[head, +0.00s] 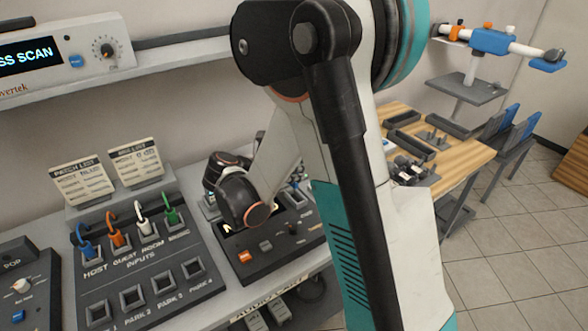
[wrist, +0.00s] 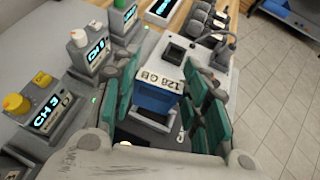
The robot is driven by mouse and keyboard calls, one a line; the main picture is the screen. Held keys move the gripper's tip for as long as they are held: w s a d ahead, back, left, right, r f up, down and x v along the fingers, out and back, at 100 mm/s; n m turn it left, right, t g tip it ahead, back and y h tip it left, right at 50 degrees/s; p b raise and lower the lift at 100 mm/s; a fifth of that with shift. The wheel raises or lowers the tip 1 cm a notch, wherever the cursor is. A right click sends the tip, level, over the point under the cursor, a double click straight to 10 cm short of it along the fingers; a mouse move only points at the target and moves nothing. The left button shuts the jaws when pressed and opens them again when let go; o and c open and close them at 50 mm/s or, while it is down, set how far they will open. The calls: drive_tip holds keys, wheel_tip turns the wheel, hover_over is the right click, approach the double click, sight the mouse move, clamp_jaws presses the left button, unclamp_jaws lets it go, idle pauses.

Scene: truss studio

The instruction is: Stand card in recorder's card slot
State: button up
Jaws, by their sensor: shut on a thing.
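The card is a blue block with a white top edge marked "128 GB" (wrist: 152,98), seen in the wrist view. My gripper (wrist: 166,92) is shut on it, with teal finger pads on its left and right. The card is over a grey surface with partly hidden lettering. A dark area lies just below the card; I cannot tell whether it is the slot or whether the card touches it. In the head view a dark unit with an orange button (head: 284,244), likely the recorder, sits under my wrist. My arm hides the fingers and card there.
In the wrist view, small channel units with lit displays, such as CH 3 (wrist: 43,112), stand close on the left. A square dark socket (wrist: 176,52) lies beyond the card. In the head view a patch panel with coloured plugs (head: 150,262) is left of the dark unit.

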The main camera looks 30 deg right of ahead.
sight(292, 185)
drive_tip(key=shift+s+d+r+m+g, duration=0.2)
drive_tip(key=shift+s+d+m+g, duration=0.1)
drive_tip(key=shift+d+m+g, duration=0.1)
drive_tip(key=shift+s+d, duration=0.1)
drive_tip(key=shift+f, duration=0.1)
drive_tip(key=shift+f+b, duration=2)
drive_tip(key=shift+f, duration=0.7)
drive_tip(key=shift+f, duration=0.5)
drive_tip(key=o, duration=0.7)
drive_tip(key=p+v, duration=0.3)
drive_tip(key=v, duration=0.8)
